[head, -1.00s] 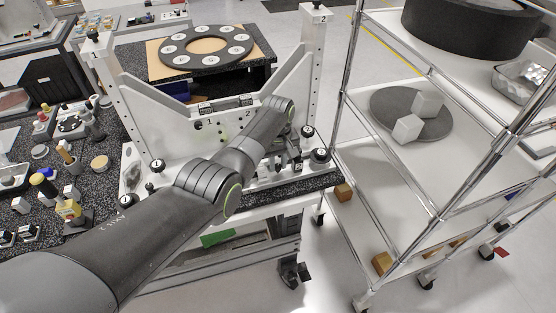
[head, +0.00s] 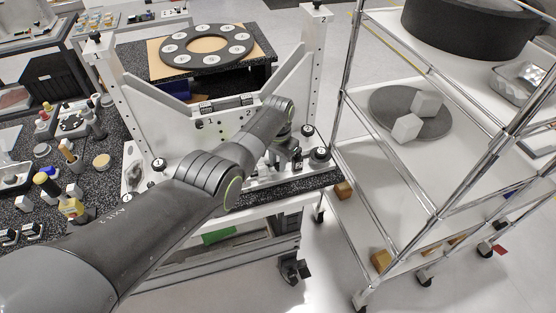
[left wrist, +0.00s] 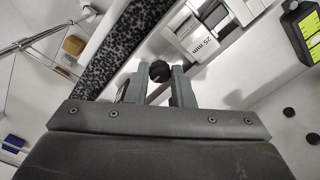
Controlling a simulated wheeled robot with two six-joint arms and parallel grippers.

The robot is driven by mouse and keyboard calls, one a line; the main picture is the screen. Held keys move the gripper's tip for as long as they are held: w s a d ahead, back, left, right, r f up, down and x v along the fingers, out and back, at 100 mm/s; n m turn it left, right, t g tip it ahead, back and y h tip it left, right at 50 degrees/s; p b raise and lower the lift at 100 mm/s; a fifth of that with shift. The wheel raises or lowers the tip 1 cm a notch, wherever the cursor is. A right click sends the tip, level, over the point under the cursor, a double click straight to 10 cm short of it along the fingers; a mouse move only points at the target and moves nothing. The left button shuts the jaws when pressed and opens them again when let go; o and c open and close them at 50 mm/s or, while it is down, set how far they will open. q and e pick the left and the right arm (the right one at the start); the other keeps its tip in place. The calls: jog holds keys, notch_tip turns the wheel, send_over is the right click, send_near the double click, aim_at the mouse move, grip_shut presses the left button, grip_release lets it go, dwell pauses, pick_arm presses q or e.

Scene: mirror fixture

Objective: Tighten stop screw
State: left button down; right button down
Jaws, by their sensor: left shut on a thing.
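In the left wrist view my left gripper (left wrist: 158,88) is shut on a small black knob (left wrist: 160,71), which looks like the head of the stop screw. A metal block marked "25 mm" (left wrist: 200,45) lies just beyond the fingers. In the head view the white mirror fixture (head: 150,122) stands with posts numbered 1 and 2. My left arm reaches across its front to the right end, and hides most of the gripper and the screw.
A wire-shelf cart (head: 385,165) stands close on the right, with a grey disc (head: 385,103) and two white blocks. The speckled table (head: 110,185) on the left is crowded with small parts. A black ring (head: 190,58) with white spots lies behind the fixture.

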pick_arm(q)
jog(key=m, duration=0.7)
jog(key=shift+w+r, duration=0.1)
jog(key=m, duration=0.7)
jog(key=shift+w+m, duration=0.1)
jog(key=shift+m, duration=0.2)
jog(key=shift+r, duration=0.1)
jog(key=c, duration=1.3)
grip_release()
jog(key=shift+o, duration=0.2)
jog(key=shift+s, duration=0.2)
jog(key=shift+r, duration=0.1)
